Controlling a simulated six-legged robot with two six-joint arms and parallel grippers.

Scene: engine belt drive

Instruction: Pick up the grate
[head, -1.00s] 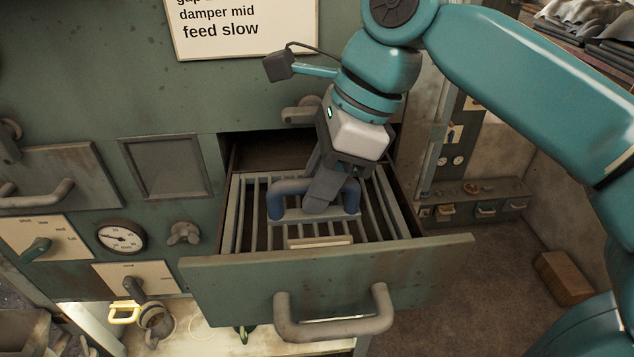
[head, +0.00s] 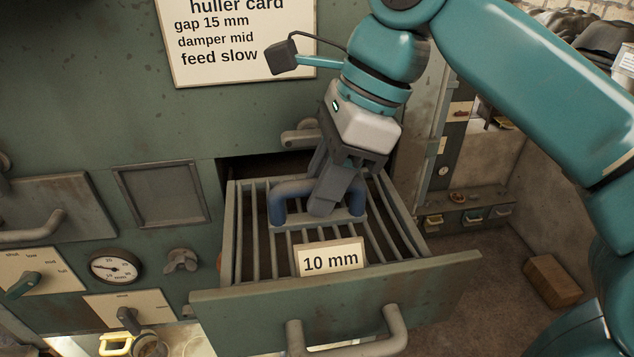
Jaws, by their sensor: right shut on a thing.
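The grate (head: 262,232) is a frame of grey parallel bars with a blue arched handle (head: 290,189) on top. A white label reading "10 mm" (head: 330,259) is on its front. It is in the open drawer (head: 350,290) of the green machine, with its bars at about the drawer's rim. My left gripper is not in view.
A card reading "gap 15 mm, damper mid, feed slow" (head: 230,40) is on the machine above. A round gauge (head: 114,267) and levers are at left. A brown block (head: 552,282) lies on the floor at right.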

